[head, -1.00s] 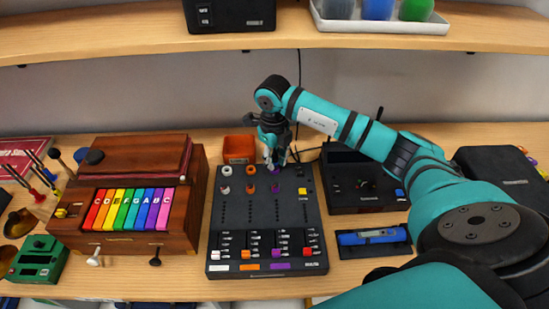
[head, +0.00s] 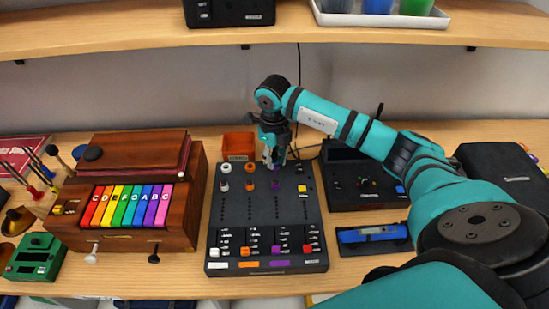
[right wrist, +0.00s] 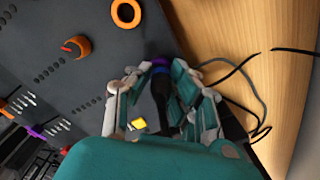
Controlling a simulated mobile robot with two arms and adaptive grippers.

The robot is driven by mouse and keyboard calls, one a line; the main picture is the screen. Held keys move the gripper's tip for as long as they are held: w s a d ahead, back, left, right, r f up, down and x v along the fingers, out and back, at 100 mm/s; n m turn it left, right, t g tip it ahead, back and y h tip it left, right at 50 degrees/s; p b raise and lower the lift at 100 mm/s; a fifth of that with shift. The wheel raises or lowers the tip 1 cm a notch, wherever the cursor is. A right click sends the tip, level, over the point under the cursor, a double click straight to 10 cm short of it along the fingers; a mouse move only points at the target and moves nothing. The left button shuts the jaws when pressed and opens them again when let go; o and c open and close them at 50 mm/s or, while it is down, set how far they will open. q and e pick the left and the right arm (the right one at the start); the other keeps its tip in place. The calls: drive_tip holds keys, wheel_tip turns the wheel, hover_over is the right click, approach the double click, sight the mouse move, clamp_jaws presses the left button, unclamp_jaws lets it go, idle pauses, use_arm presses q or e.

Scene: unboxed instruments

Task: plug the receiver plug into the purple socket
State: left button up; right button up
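The receiver plug (right wrist: 161,98) is a dark cylinder between the fingers of my right gripper (right wrist: 163,82) in the right wrist view. The fingers are closed in around it. Its far end meets the purple socket (right wrist: 160,61) on the dark mixer panel; I cannot tell how deep it sits. In the head view my right gripper (head: 274,160) is at the mixer's (head: 235,205) back edge, over the purple column, and largely hides the plug and the socket. My left gripper is out of view.
An orange socket (right wrist: 126,12) and a white socket (head: 225,168) lie to the left in the same row. An orange bin (head: 238,146) stands just behind the mixer. A black device (head: 350,190) is close on the right. A thin cable (right wrist: 236,70) crosses the wood.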

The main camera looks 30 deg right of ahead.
drive_tip(key=o, duration=0.5)
drive_tip(key=shift+f, duration=0.25)
drive_tip(key=shift+o, duration=0.2)
drive_tip(key=shift+r, duration=3.75)
